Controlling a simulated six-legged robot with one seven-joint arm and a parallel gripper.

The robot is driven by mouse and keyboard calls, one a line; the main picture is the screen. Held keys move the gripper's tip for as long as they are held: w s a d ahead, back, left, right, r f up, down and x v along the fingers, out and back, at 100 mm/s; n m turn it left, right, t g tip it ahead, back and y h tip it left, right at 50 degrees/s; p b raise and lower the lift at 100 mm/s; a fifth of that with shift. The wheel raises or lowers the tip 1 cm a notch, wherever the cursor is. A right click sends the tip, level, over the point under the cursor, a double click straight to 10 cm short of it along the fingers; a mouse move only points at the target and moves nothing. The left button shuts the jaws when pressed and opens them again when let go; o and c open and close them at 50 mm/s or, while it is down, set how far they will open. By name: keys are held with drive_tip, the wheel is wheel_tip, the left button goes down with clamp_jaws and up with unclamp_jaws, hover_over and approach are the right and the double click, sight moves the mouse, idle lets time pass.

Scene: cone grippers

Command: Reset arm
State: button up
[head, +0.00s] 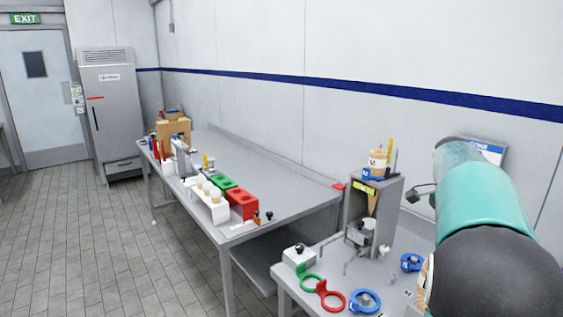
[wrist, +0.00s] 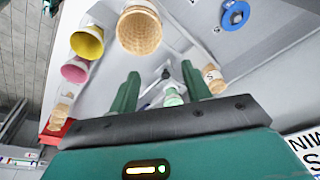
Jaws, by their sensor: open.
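My gripper (wrist: 160,74) shows in the wrist view with its two green fingers apart. It is open, and nothing appears to be held between the fingers. A small pale green and white item (wrist: 172,97) shows in the gap, beyond the fingers. My teal and black arm stands at the right of the head view, where its gripper end cannot be made out. In the wrist view a waffle cone (wrist: 139,32) is near the top, with a yellow cup (wrist: 87,42) and a pink cup (wrist: 75,69) to its left.
A grey dispenser stand (head: 371,205) is on the near table, left of my arm. Green (head: 306,277), red (head: 330,296) and blue (head: 364,301) ring holders lie at its front. The long table (head: 285,183) behind holds a white cone rack (head: 208,205) and a red block (head: 242,204); its right part is mostly clear.

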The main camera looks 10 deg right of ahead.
drive_tip(key=s+a+n+t+y, duration=0.1)
drive_tip(key=s+a+n, duration=0.25)
drive_tip(key=a, duration=0.35)
drive_tip(key=s+a+r+n+t, duration=0.1)
drive_tip(key=s+a+n, duration=0.1)
drive_tip(key=a+n, duration=0.35)
drive_tip(key=s+a+n+t+y, duration=0.1)
drive_tip(key=s+a+n, duration=0.15)
drive_tip(key=a, duration=0.65)
drive_tip(key=s+a+f+n+t, duration=0.1)
drive_tip(key=s+a+f+n, duration=0.2)
drive_tip(key=s+a+n, duration=0.1)
drive_tip(key=s+a+f+n+t, duration=0.1)
drive_tip(key=s+a+f+n, duration=0.2)
drive_tip(key=s+a, duration=0.4)
drive_tip(key=shift+s+a+n+t, duration=0.2)
drive_tip(key=shift+a+n+t, duration=0.1)
drive_tip(key=shift+a+n, duration=0.35)
drive_tip(key=shift+c, duration=1.3)
drive_tip(key=shift+d, duration=0.1)
drive_tip(key=shift+d, duration=0.1)
